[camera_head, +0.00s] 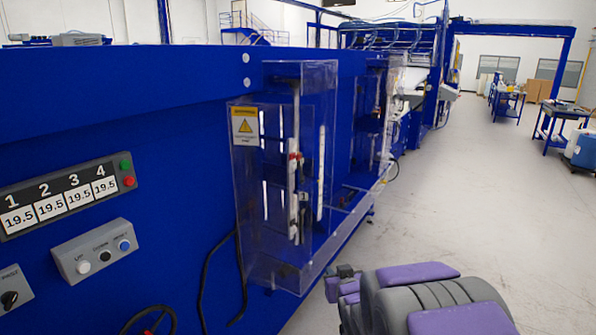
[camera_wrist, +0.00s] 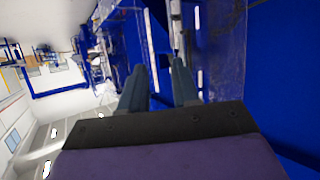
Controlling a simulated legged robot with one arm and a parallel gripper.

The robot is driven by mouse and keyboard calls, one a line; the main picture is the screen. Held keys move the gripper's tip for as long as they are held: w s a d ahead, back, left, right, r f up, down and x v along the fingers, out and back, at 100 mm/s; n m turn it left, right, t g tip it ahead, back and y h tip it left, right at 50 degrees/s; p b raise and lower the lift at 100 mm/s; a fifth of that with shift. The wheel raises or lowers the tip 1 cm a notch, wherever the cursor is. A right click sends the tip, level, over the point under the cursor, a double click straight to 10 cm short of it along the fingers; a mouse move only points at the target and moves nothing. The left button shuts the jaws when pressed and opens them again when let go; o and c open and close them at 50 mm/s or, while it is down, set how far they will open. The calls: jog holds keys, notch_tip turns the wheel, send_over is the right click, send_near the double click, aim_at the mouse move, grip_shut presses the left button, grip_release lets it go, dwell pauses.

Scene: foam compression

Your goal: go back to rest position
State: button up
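My arm shows in the lower right of the head view, with purple and grey links folded low beside the blue machine (camera_head: 150,90). A dark part at its far end, perhaps my gripper, shows in front of the machine's clear guard (camera_head: 285,180). In the wrist view, my gripper (camera_wrist: 160,75) has its two grey fingers apart with nothing between them. Its fingers point along the machine's blue side, which also shows in the wrist view (camera_wrist: 285,80), apparently without touching it. The picture there is turned on its side.
Open grey floor (camera_head: 480,190) lies at right. A workbench (camera_head: 560,125) stands far right.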

jog(key=s+d+m+g+h, duration=0.1)
jog(key=s+g, duration=1.4)
jog(key=s, duration=3)
jog(key=shift+s+d+m, duration=0.35)
jog(key=shift+d+m, duration=0.05)
jog(key=shift+d, duration=0.65)
